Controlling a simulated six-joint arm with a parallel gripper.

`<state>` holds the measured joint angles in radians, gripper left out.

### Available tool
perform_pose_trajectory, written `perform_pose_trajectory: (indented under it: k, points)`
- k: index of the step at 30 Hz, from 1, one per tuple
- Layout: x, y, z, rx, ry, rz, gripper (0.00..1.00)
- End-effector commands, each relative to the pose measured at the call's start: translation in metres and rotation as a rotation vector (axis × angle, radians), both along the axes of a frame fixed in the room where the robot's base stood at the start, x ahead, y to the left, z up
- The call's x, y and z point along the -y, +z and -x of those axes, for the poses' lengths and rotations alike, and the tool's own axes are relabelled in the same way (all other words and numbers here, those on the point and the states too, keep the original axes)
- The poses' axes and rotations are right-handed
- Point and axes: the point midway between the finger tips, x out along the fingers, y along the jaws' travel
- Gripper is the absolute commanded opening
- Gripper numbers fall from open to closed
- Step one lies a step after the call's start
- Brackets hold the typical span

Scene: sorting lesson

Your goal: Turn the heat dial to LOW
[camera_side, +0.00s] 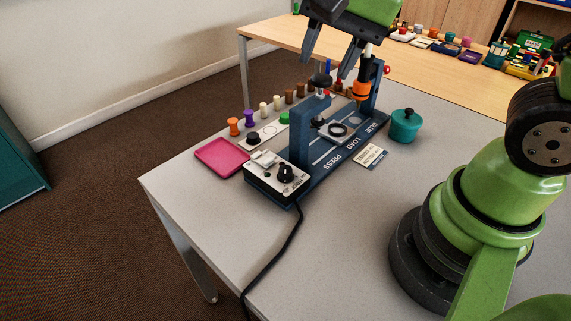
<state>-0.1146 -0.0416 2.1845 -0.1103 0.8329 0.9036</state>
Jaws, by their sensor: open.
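The heat dial (285,174) is a black knob on the pale face of a control box (258,183). The box sits at the near end of a blue press (301,140) marked PRESS, LOAD and GLUE. The dial's setting is too small to read. My gripper (326,68) is open and empty, with its two grey fingers pointing down. In the picture it is above and to the right of the dial, over the upper part of the press and apart from the dial.
A pink tray (222,157) lies left of the press, with several coloured pegs behind it. A teal pot (404,126) and a small card (370,155) are on the right. A black cable (273,262) runs from the box over the table's near edge. An orange-banded tool (361,89) stands near my gripper.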

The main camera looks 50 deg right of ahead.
Motion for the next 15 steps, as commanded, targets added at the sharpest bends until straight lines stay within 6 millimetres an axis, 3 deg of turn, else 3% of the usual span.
perform_pose_trajectory:
  k: [3,9,15]
  points:
    - [-0.008,-0.036,-0.025,-0.125,-0.187,-0.01,0.42]
    - [-0.019,-0.089,-0.047,-0.254,-0.454,0.006,0.42]
    - [-0.022,-0.114,-0.052,-0.297,-0.568,0.021,0.42]
